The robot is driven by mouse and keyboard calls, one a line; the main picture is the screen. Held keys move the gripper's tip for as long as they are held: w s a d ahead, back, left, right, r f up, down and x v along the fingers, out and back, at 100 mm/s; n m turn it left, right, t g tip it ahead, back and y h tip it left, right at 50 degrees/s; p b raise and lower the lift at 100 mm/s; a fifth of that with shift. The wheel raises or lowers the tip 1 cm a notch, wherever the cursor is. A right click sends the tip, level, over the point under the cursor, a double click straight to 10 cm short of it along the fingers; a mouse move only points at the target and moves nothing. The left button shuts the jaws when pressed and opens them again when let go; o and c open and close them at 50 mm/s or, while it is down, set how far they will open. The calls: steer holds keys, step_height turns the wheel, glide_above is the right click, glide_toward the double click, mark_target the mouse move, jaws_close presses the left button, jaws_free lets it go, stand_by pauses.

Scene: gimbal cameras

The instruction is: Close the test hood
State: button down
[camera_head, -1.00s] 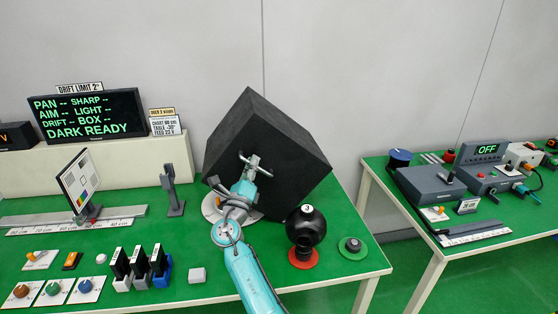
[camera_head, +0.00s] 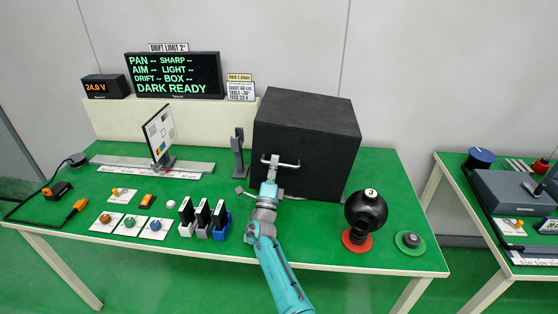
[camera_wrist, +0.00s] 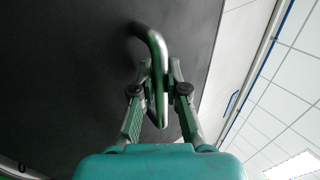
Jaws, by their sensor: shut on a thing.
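The test hood (camera_head: 308,125) is a large black box near the back of the green bench in the head view. It now sits level, with its lower edge at or very near the bench top. A metal bar handle (camera_head: 281,162) is on its front face. My gripper (camera_head: 272,178) is at that handle, in front of the hood. In the wrist view my gripper (camera_wrist: 158,85) has its two fingers closed on the curved handle (camera_wrist: 155,45), with the dark hood face (camera_wrist: 70,70) behind. Whatever is under the hood is hidden.
A black ball-shaped device (camera_head: 366,212) on a red disc stands right of the hood. A dark post (camera_head: 238,155) stands close to its left. Several upright modules (camera_head: 203,218) stand front left, and a chart (camera_head: 160,132) farther left. A screen (camera_head: 174,75) reads DARK READY.

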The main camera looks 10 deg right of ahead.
steer(key=shift+f, duration=0.1)
steer(key=c, duration=1.4)
jaws_free()
steer(key=shift+c, duration=0.2)
steer(key=v, duration=1.2)
